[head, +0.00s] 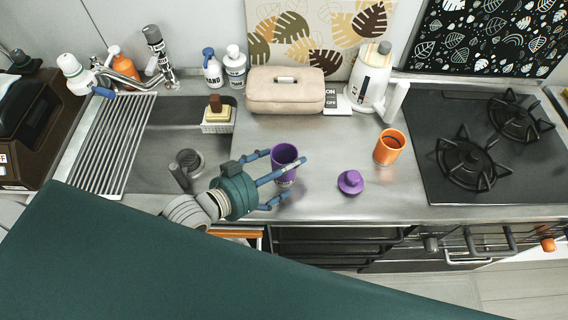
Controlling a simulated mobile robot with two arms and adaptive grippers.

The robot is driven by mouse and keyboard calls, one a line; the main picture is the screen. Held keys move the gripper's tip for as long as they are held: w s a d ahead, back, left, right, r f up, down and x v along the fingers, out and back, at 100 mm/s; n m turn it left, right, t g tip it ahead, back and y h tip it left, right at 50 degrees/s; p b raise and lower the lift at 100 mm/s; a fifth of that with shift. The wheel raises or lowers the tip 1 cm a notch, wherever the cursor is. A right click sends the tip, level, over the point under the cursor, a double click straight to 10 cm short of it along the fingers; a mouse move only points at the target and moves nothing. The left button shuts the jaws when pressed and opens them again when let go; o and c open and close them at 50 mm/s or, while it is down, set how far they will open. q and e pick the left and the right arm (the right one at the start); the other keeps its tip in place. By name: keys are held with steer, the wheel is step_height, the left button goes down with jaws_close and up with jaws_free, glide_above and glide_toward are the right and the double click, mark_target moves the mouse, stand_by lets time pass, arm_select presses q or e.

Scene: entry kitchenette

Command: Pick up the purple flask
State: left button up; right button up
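The purple flask (284,152) stands upright on the metal counter, its top open, left of the middle. A purple lid-like piece (350,182) with a knob sits apart on the counter to its right. My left gripper (283,172) reaches in from the left with its fingers spread and extended at the flask. One finger crosses in front of the flask and hides part of its side. Another finger ends by its left side, and a lower one ends nearer the counter's front edge. I cannot tell whether any finger touches the flask. My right gripper is not in view.
An orange cup (388,147) stands right of the flask, before the black stove (490,140). A beige case (285,92) and a white kettle (371,78) are behind. The sink (180,140) is left. Counter between the flask and orange cup is mostly clear.

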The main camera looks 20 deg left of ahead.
arm_select(q)
steer(key=shift+w+d+f, duration=0.25)
steer(key=shift+w+d, duration=0.05)
steer(key=shift+w, duration=0.25)
steer(key=shift+w+d+f, duration=0.15)
steer(key=shift+w, duration=0.1)
steer(key=shift+w+f, duration=0.1)
steer(key=shift+c, duration=0.2)
steer(key=c, duration=1.4)
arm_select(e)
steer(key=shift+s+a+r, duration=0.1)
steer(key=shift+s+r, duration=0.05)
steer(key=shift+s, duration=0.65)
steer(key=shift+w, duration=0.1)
